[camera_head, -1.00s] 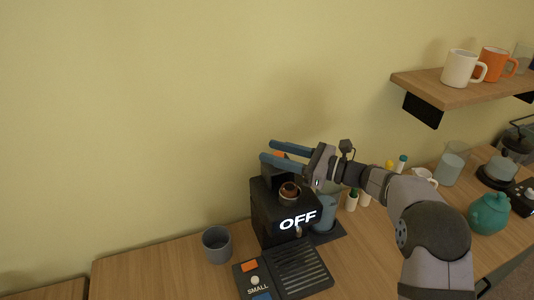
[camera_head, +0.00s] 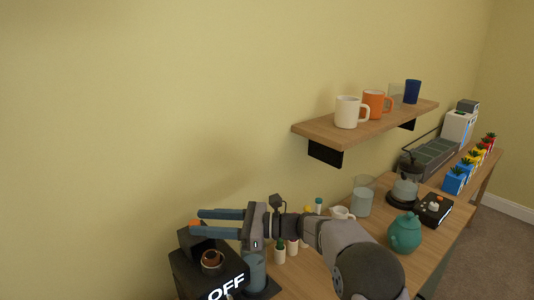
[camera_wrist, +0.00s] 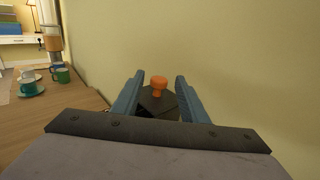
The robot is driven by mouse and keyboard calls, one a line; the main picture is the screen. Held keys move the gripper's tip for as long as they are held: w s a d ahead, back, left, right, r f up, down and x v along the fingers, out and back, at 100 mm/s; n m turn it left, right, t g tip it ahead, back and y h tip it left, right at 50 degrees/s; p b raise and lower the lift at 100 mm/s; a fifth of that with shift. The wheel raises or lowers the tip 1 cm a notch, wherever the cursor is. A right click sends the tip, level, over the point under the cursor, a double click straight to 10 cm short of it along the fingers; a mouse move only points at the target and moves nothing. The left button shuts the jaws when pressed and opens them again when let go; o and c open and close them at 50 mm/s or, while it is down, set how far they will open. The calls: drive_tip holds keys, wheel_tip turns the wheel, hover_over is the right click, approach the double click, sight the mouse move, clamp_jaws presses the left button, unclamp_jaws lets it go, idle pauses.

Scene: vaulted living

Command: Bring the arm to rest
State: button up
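My gripper (camera_head: 218,222) is in the lower left of the head view, with its two blue fingers spread apart and pointing left. It is above the black coffee machine (camera_head: 186,272), which shows the word OFF. In the wrist view the two fingers (camera_wrist: 157,95) stand apart with a gap between them. An orange knob (camera_wrist: 158,86) on a dark top shows beyond that gap. I see nothing held between the fingers. My arm reaches in from the lower right of the head view.
A wooden shelf (camera_head: 312,130) with several cups juts from the wall. The counter (camera_head: 313,274) holds a teal teapot (camera_head: 405,233), a glass beaker (camera_head: 363,196), a French press (camera_head: 405,188) and small bottles. Colourful planters (camera_head: 455,179) stand at the far right.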

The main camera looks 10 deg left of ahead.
wheel_tip(320, 180, up, 3)
drive_tip(key=s+d+n+h+p, duration=0.2)
drive_tip(key=d, duration=0.1)
drive_tip(key=s+d+f+n+h, duration=0.5)
drive_tip(key=s+d+f, duration=0.2)
drive_tip(key=d, duration=0.4)
drive_tip(key=s+d+f+n+h+b, duration=0.1)
drive_tip(key=s+d+f+n+h, duration=0.4)
drive_tip(key=s+d+f, duration=0.3)
drive_tip(key=s+d+f+n+h+b, duration=0.1)
drive_tip(key=s+d+f+n+h, duration=0.4)
drive_tip(key=d, duration=0.8)
drive_tip(key=s+f, duration=0.2)
drive_tip(key=s, duration=0.2)
drive_tip(key=shift+s+d+f+n+h, duration=0.3)
drive_tip(key=shift+d+f+n+h, duration=0.05)
drive_tip(key=shift+f+n+h, duration=0.05)
